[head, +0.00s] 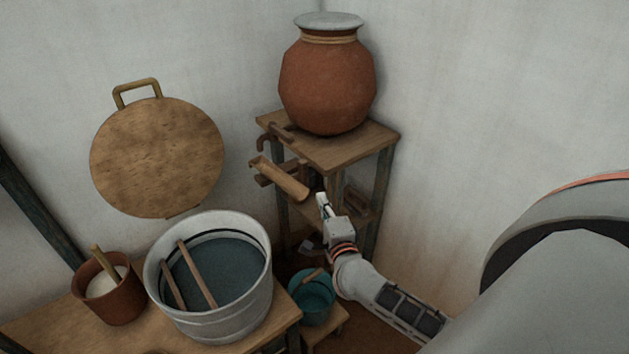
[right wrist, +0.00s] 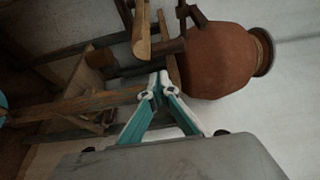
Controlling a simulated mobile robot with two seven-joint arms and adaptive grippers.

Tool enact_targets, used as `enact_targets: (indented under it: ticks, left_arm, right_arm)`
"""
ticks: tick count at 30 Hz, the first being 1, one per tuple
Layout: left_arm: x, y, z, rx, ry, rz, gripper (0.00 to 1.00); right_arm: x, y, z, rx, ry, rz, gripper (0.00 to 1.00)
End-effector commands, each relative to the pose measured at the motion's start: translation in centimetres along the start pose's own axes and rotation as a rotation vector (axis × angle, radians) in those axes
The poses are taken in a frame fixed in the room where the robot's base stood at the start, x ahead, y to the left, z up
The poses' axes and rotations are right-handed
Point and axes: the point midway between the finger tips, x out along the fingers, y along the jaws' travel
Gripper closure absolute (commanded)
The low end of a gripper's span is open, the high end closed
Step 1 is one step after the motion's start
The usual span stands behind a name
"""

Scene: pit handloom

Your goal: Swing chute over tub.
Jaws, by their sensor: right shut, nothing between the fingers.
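The wooden chute (head: 280,179) is a half-round trough fixed on the side of the wooden stand, below the clay pot. It slopes down to the right in the head view and also shows at the top of the right wrist view (right wrist: 142,32). The grey tub (head: 156,283) stands on the bench to the lower left, with dark blue liquid and two sticks in it. The chute is not above the tub. My right gripper (head: 322,200) is shut and empty, just right of the chute's lower end. It also shows in the right wrist view (right wrist: 158,86). My left gripper is out of view.
The clay pot (head: 325,85) with a lid stands on the stand (head: 360,148). A teal bucket (head: 312,300) sits below my right gripper. A brown pot (head: 108,302) with white contents stands left of the tub. A round wooden board (head: 157,155) is by the wall.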

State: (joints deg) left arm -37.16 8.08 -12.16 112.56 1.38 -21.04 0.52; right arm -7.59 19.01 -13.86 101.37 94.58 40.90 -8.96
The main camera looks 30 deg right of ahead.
Motion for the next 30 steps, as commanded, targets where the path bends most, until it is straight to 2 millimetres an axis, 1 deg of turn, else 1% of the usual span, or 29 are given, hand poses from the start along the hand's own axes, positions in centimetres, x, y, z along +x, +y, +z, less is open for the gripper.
enact_targets:
  ticks: [5, 15, 18, 21, 24, 30]
  left_arm:
    - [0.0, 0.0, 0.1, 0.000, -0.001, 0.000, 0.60]
    - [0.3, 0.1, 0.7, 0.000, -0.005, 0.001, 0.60]
    - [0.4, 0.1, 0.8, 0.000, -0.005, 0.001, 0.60]
    - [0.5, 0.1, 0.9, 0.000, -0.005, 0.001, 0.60]
    - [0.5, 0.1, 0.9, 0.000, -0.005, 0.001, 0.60]
    - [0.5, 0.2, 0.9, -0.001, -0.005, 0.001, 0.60]
  right_arm:
    - [1.3, -0.1, 0.0, -0.001, 0.001, -0.003, 1.00]
    - [7.1, -0.1, 0.0, -0.002, 0.001, -0.003, 1.00]
    - [8.4, -0.1, 0.0, -0.002, 0.001, -0.003, 1.00]
    - [9.3, 0.0, 0.0, -0.001, 0.000, -0.002, 1.00]
    - [9.8, 0.0, 0.0, -0.001, 0.000, 0.000, 1.00]
    - [10.0, 0.0, 0.0, 0.000, 0.000, -0.001, 1.00]
